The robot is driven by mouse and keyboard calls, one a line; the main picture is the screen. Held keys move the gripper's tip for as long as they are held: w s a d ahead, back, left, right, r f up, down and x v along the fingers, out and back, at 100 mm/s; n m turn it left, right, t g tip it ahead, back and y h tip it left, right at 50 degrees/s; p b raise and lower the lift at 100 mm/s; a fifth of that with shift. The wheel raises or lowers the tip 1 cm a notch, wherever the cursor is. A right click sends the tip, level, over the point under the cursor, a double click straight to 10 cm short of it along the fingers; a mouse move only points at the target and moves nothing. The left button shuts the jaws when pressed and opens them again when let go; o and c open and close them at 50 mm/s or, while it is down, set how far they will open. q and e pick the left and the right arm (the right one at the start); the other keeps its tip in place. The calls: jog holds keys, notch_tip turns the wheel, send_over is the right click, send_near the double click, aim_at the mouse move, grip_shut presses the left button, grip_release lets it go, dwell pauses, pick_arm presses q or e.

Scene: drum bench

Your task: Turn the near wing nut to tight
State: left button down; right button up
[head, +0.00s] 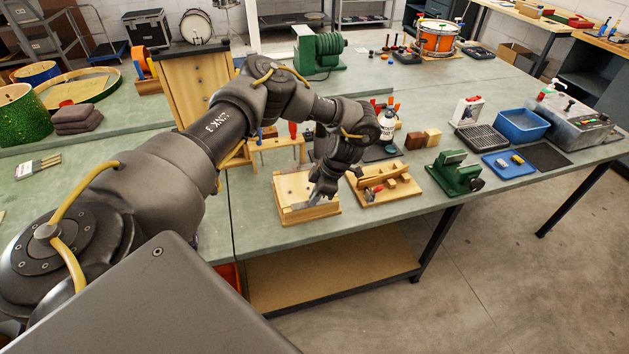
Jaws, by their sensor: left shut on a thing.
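My left gripper (318,196) reaches down from the arm that comes in from the left. Its fingers are closed low over the right part of a pale wooden board (291,184) near the bench's front edge. My right gripper is not in view.
A second wooden fixture (398,189) stands just right of the board, then a green vise (455,174). A wooden rack of tools (275,146) and a white bottle (386,127) stand behind. Bare green bench top (255,225) lies left of the board.

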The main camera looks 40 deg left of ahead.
pick_arm(q)
jog(key=c, duration=1.5)
grip_release()
jog(key=shift+w+f, duration=0.1)
jog(key=shift+o, duration=0.2)
jog(key=b+v, duration=0.1)
jog(key=v, duration=1)
jog(key=shift+b, duration=0.35)
jog(key=shift+f, duration=0.1)
